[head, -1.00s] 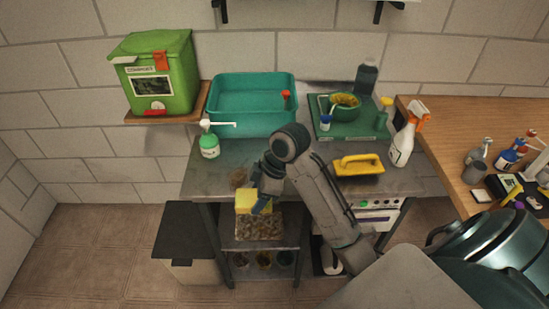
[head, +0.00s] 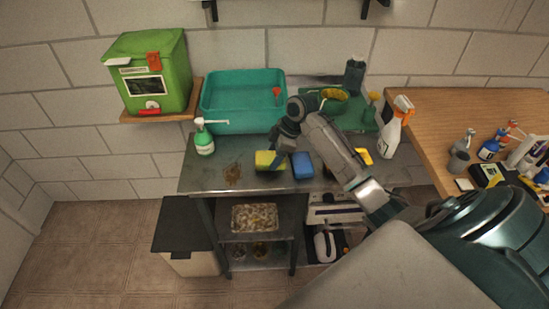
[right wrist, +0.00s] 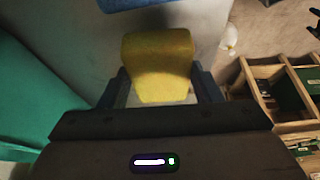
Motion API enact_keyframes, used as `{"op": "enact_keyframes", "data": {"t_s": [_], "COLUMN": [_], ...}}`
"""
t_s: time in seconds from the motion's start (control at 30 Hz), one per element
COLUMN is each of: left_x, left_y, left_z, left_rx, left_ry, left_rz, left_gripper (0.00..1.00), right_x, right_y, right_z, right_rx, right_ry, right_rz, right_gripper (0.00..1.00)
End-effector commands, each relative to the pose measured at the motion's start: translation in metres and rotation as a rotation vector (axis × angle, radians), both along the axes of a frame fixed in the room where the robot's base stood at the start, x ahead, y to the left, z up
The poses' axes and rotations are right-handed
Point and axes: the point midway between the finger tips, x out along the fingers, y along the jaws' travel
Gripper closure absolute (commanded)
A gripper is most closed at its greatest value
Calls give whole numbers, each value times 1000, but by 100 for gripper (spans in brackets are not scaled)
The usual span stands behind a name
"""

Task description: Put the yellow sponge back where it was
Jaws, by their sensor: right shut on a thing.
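My right gripper (head: 276,154) is shut on the yellow sponge (head: 267,161), over the front part of the grey metal bench (head: 210,182). I cannot tell whether the sponge touches the bench. A blue sponge (head: 303,165) lies on the bench just to its right. In the right wrist view, the yellow sponge (right wrist: 159,62) sits between the two fingers of the right gripper (right wrist: 160,88), and the edge of the blue sponge (right wrist: 130,3) shows at the top. My left gripper is not in view.
A brown stain (head: 232,174) marks the bench left of the sponge. Behind are a teal basin (head: 240,122), a green-white pump bottle (head: 204,140) and a white spray bottle (head: 395,125). A yellow-handled tool (head: 364,156) is mostly hidden by my arm. A tray (head: 254,218) sits on the shelf below.

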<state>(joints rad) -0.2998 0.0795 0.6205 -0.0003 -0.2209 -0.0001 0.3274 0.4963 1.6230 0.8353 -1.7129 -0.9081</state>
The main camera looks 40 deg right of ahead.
Motion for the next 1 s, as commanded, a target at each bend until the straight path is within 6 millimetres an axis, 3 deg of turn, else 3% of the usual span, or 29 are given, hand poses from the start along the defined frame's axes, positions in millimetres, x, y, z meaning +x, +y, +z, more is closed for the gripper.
{"op": "enact_keyframes", "data": {"t_s": [0.2,0.5,0.53,0.63,1.0], "left_x": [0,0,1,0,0], "left_y": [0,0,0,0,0], "left_z": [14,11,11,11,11], "left_rx": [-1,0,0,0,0], "left_ry": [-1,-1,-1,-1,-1], "left_rz": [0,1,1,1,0], "left_gripper": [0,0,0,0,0], "right_x": [-1,-1,-1,-1,-1], "right_y": [1,1,1,1,-1], "right_z": [-24,-28,-28,-27,-23], "right_rx": [0,0,0,0,-2], "right_ry": [2,1,1,1,-1], "right_rz": [1,0,0,0,1], "right_gripper": [60,60,40,21,20]}}
